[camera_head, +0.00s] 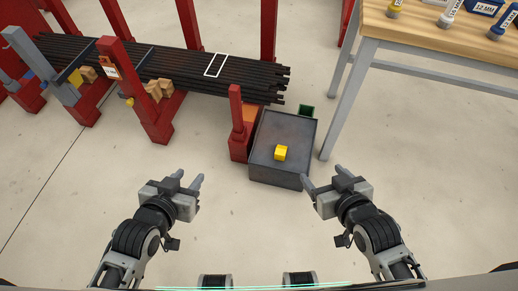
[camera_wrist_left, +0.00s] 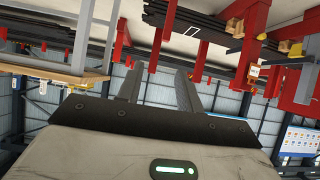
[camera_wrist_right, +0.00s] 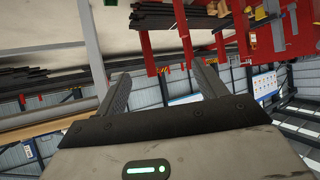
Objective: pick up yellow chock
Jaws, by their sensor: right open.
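The bin stands on the floor ahead of my grippers. My left gripper (camera_head: 190,181) is open and empty, left of and nearer than the bin. My right gripper (camera_head: 323,179) is open and empty, just right of the bin's near right corner in the picture. Each wrist view shows its two fingers apart with nothing between them: left (camera_wrist_left: 158,88) and right (camera_wrist_right: 163,90). I cannot make out the chock in either wrist view.
A red rack (camera_head: 160,119) with long dark bars (camera_head: 190,72) stands behind and left of the bin. A red post (camera_head: 238,125) rises at the bin's left side. A wooden-topped table (camera_head: 440,42) with grey legs stands at the right. The floor in front is clear.

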